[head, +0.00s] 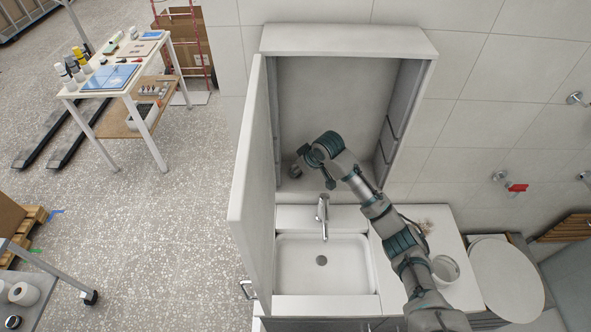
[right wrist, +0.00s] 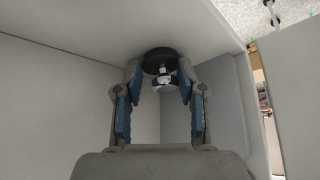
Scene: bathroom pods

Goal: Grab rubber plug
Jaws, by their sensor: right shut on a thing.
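The rubber plug (right wrist: 155,57) is a black disc with a small shiny metal piece, against the pale inner surface of the cabinet in the right wrist view. My right gripper (right wrist: 160,82) has its two blue-padded fingers on either side of the metal piece and is shut on the plug. In the head view my right arm reaches into the open wall cabinet (head: 330,95), with the right gripper (head: 300,164) low at its left side. The plug is too small to make out clearly there. My left gripper is not in view.
The cabinet door (head: 252,185) stands open left of my arm. Below are a white sink (head: 300,255) with a chrome faucet (head: 323,212) and a counter with a glass cup (head: 446,268). A toilet (head: 505,280) is at right. A work table (head: 122,77) stands far left.

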